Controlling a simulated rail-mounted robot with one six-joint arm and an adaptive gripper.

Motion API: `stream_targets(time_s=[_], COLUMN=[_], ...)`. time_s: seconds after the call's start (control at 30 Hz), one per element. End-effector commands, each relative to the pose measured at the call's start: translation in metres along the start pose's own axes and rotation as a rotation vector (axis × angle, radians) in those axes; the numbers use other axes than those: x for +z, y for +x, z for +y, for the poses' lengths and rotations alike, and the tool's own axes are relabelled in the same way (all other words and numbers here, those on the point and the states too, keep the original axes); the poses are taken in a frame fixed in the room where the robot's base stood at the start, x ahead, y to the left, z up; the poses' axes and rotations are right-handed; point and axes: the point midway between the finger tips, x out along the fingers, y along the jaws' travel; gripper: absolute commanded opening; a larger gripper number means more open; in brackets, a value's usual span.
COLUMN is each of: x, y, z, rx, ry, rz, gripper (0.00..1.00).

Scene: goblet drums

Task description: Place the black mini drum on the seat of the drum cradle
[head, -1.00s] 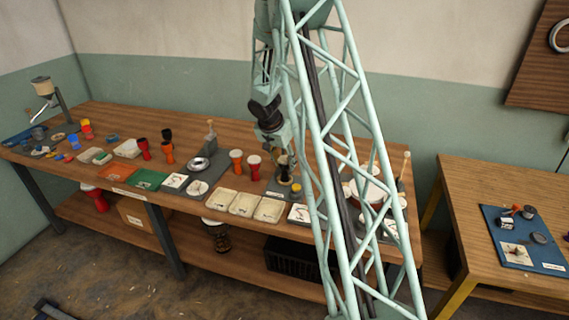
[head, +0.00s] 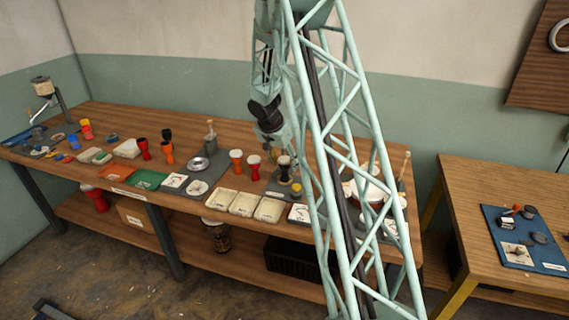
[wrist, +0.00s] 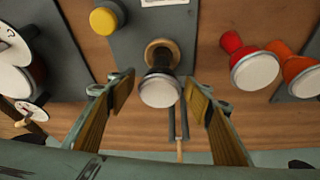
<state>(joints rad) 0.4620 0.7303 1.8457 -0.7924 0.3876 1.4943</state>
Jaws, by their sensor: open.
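The black mini drum (wrist: 160,88), with a white head, stands in the wooden ring seat of the drum cradle (wrist: 153,45) in the wrist view. It also stands upright in the head view (head: 284,168), on a grey plate. My gripper (wrist: 161,84) is open, with a wood-faced finger on each side of the drum and a visible gap on both sides. The drum's foot appears to sit inside the ring; its exact contact is partly hidden by the drum body.
Red (wrist: 250,68) and orange (wrist: 295,70) drums stand to the right in the wrist view. A yellow-topped piece (wrist: 106,18) is on the grey plate, upper left. White-headed drums (wrist: 15,65) are at the left edge. Cream trays (head: 244,204) line the bench front.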

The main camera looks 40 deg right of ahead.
Motion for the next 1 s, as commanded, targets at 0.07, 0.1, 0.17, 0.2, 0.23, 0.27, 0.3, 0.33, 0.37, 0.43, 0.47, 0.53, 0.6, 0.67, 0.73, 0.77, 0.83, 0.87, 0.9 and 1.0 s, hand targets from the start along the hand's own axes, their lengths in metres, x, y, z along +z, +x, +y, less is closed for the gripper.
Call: stream_targets(time_s=[0.07,0.1,0.17,0.2,0.23,0.27,0.3,0.33,0.37,0.43,0.47,0.53,0.6,0.67,0.73,0.77,0.83,0.87,0.9,1.0], x=[0.0,-0.001,-0.001,-0.001,-0.001,-0.002,-0.002,-0.002,-0.002,-0.002,-0.002,-0.002,-0.002,-0.002,-0.002,-0.001,-0.002,-0.002,-0.001,-0.001], y=[-0.001,-0.001,-0.002,-0.003,-0.004,-0.006,-0.01,-0.013,-0.016,-0.024,-0.028,-0.036,-0.045,-0.053,-0.061,-0.065,-0.074,-0.079,-0.083,-0.095], z=[0.0,0.0,0.0,0.0,0.0,0.0,-0.001,-0.001,-0.001,-0.001,-0.001,-0.001,0.0,0.0,0.0,0.0,-0.001,-0.001,0.0,-0.001], rx=[0.0,0.0,0.0,0.0,0.0,-0.001,-0.001,-0.001,-0.001,-0.002,-0.002,-0.002,-0.001,-0.001,-0.001,-0.001,-0.002,-0.001,-0.001,-0.001], ry=[0.0,0.0,0.0,0.0,0.0,0.0,0.0,0.0,0.0,0.001,0.001,0.0,0.001,0.002,0.0,0.0,0.001,0.001,0.0,0.0], rz=[0.0,0.0,0.0,0.0,0.0,0.001,0.001,0.001,0.001,0.001,0.002,0.001,0.001,0.001,0.001,0.001,0.001,0.001,0.001,0.0], gripper=[0.47,0.47,0.47,0.47,0.47,0.47,0.47,0.47,0.47,0.47,0.47,0.47,0.47,0.47,0.47,0.47,0.47,0.47,0.47,0.47])
